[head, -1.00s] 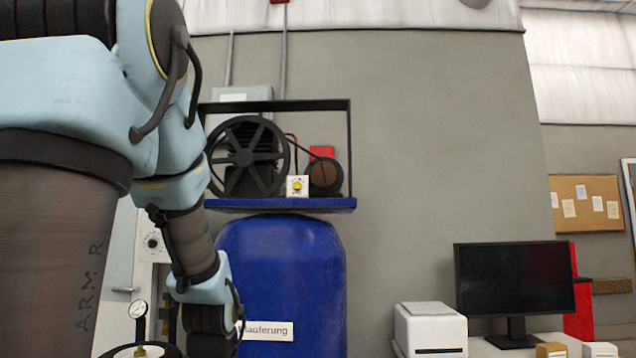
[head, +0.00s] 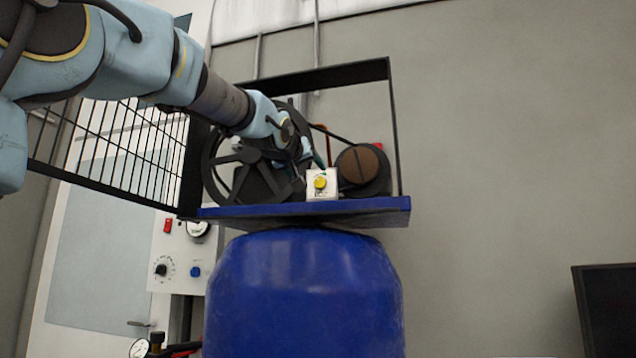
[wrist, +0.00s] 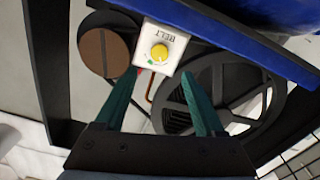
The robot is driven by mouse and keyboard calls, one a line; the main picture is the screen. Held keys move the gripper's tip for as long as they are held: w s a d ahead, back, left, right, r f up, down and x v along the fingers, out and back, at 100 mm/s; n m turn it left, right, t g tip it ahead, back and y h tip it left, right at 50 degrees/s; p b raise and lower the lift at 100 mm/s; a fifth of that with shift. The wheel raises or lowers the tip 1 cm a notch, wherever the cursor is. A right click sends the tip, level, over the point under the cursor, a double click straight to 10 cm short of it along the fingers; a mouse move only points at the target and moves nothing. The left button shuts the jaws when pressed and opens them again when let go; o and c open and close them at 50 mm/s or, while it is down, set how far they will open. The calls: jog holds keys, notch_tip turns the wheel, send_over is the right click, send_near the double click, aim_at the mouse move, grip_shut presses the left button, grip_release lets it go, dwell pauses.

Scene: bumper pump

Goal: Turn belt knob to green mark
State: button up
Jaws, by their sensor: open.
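The belt knob (head: 320,183) is a round yellow knob on a small white box (head: 329,193) on the blue shelf. In the wrist view the knob (wrist: 159,52) sits under the upside-down label BELT. Small coloured marks show at the knob's rim, too small to read surely. My gripper (wrist: 160,74) is open, its two green fingers spread to either side of the box's lower part in that view, with the knob just beyond the tips. Nothing is between the fingers. In the head view my gripper (head: 312,160) is by the box, partly lost against the dark wheel.
A large black spoked wheel (head: 232,158) and a brown-faced pulley (head: 360,166) flank the box. A black frame (head: 393,120) surrounds them above a blue tank (head: 305,290). A mesh door (head: 120,150) stands open at left. A gauge panel (head: 180,255) is below it.

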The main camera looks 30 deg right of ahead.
aim_at(319, 181)
jog(key=p+x, duration=0.3)
jog(key=x, duration=0.6)
jog(key=shift+d, duration=0.1)
jog(key=shift+s, duration=0.1)
grip_shut()
